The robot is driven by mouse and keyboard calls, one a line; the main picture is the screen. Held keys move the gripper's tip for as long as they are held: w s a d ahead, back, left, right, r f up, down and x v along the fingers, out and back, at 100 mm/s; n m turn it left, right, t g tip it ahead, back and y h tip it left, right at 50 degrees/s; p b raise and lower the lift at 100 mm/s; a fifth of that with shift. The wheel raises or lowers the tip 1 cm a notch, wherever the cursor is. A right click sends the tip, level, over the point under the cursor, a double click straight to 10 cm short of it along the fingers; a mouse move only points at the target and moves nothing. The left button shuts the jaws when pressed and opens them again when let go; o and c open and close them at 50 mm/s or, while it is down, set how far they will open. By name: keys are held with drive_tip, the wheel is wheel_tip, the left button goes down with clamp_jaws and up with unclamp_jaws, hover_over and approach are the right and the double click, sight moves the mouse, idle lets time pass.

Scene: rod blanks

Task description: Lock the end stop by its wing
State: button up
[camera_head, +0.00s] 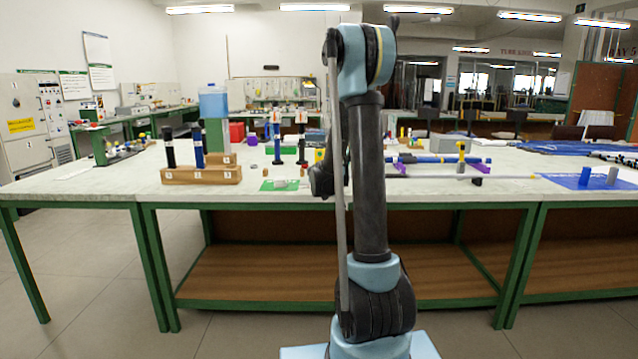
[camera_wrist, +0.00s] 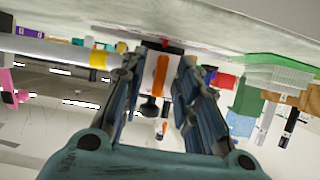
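A yellow upright piece (camera_head: 461,157) stands by a blue tube (camera_head: 425,159) on the right half of the table; it may be the end stop, but its wing is too small to make out. My gripper (camera_wrist: 160,60) is open, with its two fingers spread apart. An orange and white upright piece (camera_wrist: 160,76) shows in the gap between them; no finger clearly touches it. In the head view my arm hides most of my gripper. In the wrist view, which looks upside down, a grey tube (camera_wrist: 42,48) with a yellow band (camera_wrist: 97,60) lies left of the fingers.
A wooden block (camera_head: 200,175) with upright rods stands on the left of the table. A green mat (camera_head: 279,185) lies near the front edge. A blue mat (camera_head: 592,182) with blue pieces is at right. Purple blocks (camera_head: 477,168) sit by the tube.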

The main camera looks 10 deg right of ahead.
drive_tip(key=v, duration=1.1)
drive_tip(key=shift+s, duration=0.15)
drive_tip(key=shift+s, duration=0.1)
drive_tip(key=s+f+g, duration=0.3)
drive_tip(key=s+f, duration=0.1)
drive_tip(key=s, duration=1.1)
drive_tip(key=s+d+f+n+g+y, duration=0.1)
drive_tip(key=s+f+g, duration=0.3)
drive_tip(key=s, duration=1)
drive_tip(key=s+d+f+g, duration=0.1)
drive_tip(key=s+f+g, duration=0.3)
drive_tip(key=s, duration=1.1)
drive_tip(key=shift+s+f+n+y, duration=0.3)
drive_tip(key=shift+s+f+n, duration=0.1)
drive_tip(key=shift+f, duration=0.1)
drive_tip(key=shift+w, duration=0.1)
